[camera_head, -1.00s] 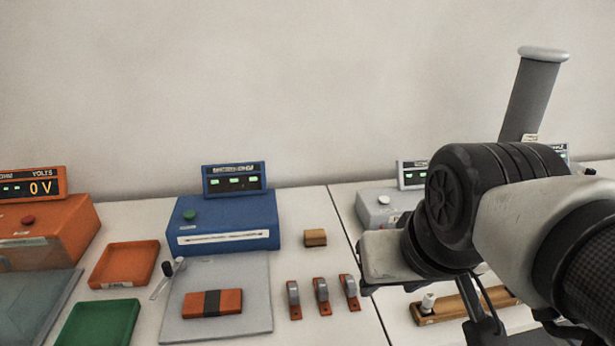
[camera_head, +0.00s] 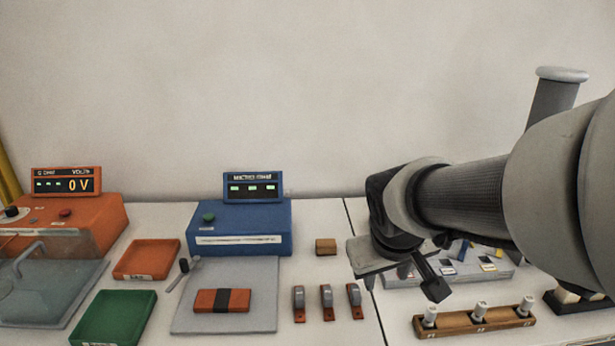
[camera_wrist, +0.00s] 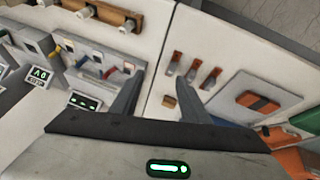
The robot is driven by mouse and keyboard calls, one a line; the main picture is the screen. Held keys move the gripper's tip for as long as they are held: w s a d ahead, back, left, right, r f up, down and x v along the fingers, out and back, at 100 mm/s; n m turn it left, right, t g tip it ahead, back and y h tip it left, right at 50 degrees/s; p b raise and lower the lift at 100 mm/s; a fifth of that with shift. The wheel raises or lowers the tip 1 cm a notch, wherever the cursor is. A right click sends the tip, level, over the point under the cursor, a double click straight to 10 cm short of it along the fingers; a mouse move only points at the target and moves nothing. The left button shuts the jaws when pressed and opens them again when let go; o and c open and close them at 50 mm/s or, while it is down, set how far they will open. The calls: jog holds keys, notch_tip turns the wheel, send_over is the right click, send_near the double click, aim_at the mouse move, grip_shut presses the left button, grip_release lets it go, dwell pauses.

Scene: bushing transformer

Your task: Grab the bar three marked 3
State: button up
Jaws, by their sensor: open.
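Three short copper-orange bars with grey clips lie in a row on the white bench in the head view: the left one (camera_head: 299,304), the middle one (camera_head: 327,302) and the right one (camera_head: 355,301). They also show in the wrist view, beyond my fingers, as the left one (camera_wrist: 173,64), the middle one (camera_wrist: 192,71) and the right one (camera_wrist: 210,79). I cannot read a 3 on any of them. My gripper (camera_wrist: 158,88) is open and empty, its two fingers apart. In the head view it is above the bench, right of the bars, and partly hidden by my arm.
A wooden rack (camera_head: 460,325) with three white-topped posts stands right of the bars. A grey panel (camera_head: 440,281) lies behind it. A wooden block (camera_head: 326,246) sits behind the bars. A grey mat (camera_head: 268,267) with an orange block (camera_head: 222,300) lies left. Bare bench surrounds the bars.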

jog(key=w+a+f+m+y+p, duration=0.1)
jog(key=w+f+p, duration=0.1)
jog(key=w, duration=0.4)
jog(key=b, duration=0.3)
send_near(356, 290)
jog(key=shift+m+g+y, duration=0.4)
jog(key=x, duration=0.4)
jog(key=shift+w+d+f, duration=0.15)
jog(key=shift+f, duration=0.05)
jog(key=shift+w+x, duration=0.1)
jog(key=shift+x, duration=1.3)
jog(key=shift+w+x, duration=0.15)
jog(key=shift+x, duration=1.3)
jog(key=shift+d+r, duration=0.15)
grip_shut()
